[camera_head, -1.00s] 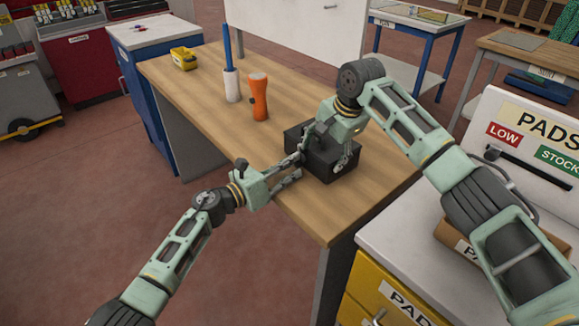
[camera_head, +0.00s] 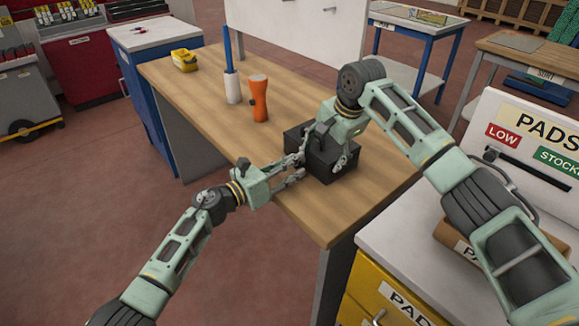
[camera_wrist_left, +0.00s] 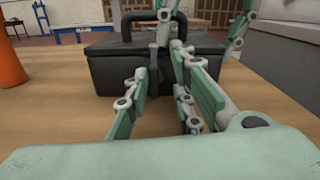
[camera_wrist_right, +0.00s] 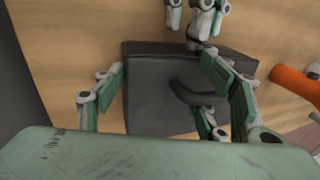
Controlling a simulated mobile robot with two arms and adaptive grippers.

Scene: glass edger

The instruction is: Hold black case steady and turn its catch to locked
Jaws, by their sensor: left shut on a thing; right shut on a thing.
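The black case (camera_head: 322,168) stands upright on the wooden workbench, close to its front edge; its handle (camera_wrist_left: 128,22) is up. The left wrist view shows the front of the case (camera_wrist_left: 108,75) with a dark upright catch (camera_wrist_left: 153,72) at mid-front. My left gripper (camera_head: 300,166) is at the case's front, shut on the catch between its fingers. My right gripper (camera_head: 335,152) reaches over the case from above and is shut on its body. In the right wrist view the case (camera_wrist_right: 155,100) lies between the fingers. The catch's exact angle is hard to tell.
An orange flashlight (camera_head: 258,97), a white holder with a blue rod (camera_head: 231,85) and a yellow item (camera_head: 184,60) stand further back on the workbench (camera_head: 190,95). A white-topped yellow cabinet (camera_head: 390,250) is to the right. The bench's left part is mostly free.

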